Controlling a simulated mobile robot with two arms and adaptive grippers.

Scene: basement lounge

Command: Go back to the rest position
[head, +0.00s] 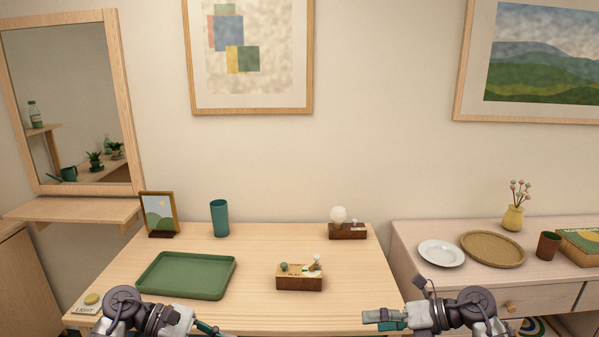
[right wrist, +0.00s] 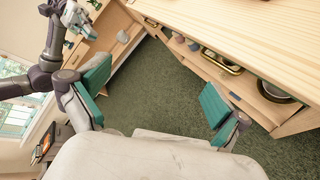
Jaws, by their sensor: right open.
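My right gripper (head: 384,319) is at the bottom of the head view, right of centre, beside the front right corner of the wooden table (head: 270,250). In the right wrist view its two teal finger pads (right wrist: 155,92) stand wide apart with nothing between them, over the dark green carpet. My left gripper (head: 208,328) is at the bottom left of the head view, at the table's front edge, partly cut off by the frame. Only a small teal part of it shows, so I cannot tell its opening.
On the table are a green tray (head: 186,275), a teal cup (head: 219,218), a picture frame (head: 159,214), a small wooden box with knobs (head: 299,284), a globe lamp (head: 347,231) and a light button (head: 88,303). A cabinet (head: 440,281) with a plate (head: 441,253) stands right.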

